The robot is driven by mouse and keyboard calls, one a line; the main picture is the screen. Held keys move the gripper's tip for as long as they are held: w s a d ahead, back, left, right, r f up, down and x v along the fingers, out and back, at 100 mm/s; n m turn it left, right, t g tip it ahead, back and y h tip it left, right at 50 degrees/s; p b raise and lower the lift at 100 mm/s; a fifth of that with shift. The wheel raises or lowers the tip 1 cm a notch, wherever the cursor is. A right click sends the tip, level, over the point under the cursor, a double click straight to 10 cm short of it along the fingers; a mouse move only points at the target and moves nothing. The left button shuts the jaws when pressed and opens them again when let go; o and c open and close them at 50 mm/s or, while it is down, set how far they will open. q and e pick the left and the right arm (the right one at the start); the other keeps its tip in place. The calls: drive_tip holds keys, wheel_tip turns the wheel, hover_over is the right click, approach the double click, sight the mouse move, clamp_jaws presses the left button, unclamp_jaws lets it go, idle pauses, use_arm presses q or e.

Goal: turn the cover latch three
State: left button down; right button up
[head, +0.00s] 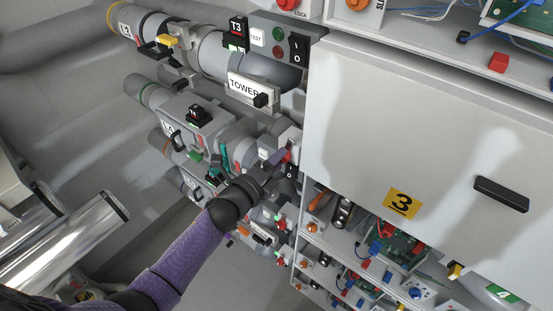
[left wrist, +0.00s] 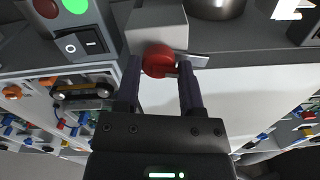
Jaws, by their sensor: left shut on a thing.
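The large pale cover (head: 400,130) carries a yellow label with a black 3 (head: 402,203) and a dark handle (head: 501,194). A red knob (left wrist: 157,60) on a grey block (left wrist: 155,27) shows in the left wrist view, with a small metal tab (left wrist: 197,60) beside it. I take this knob to be the latch. My left gripper (head: 280,158) reaches to the left edge of the cover. In the left wrist view its fingers (left wrist: 158,82) stand on both sides of the red knob and are shut on it. In the head view the gripper mostly hides the knob. My right gripper is not in view.
Grey tube blowers with a TOWER label (head: 246,88) and a T3 tag (head: 236,28) crowd the left of the cover. A black rocker switch (head: 299,48) sits above. Open shelves with circuit boards (head: 395,245) lie below the cover.

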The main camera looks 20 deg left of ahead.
use_arm(q)
drive_tip(key=shift+n, duration=1.2)
drive_tip(key=shift+c, duration=1)
unclamp_jaws()
drive_tip(key=v, duration=1)
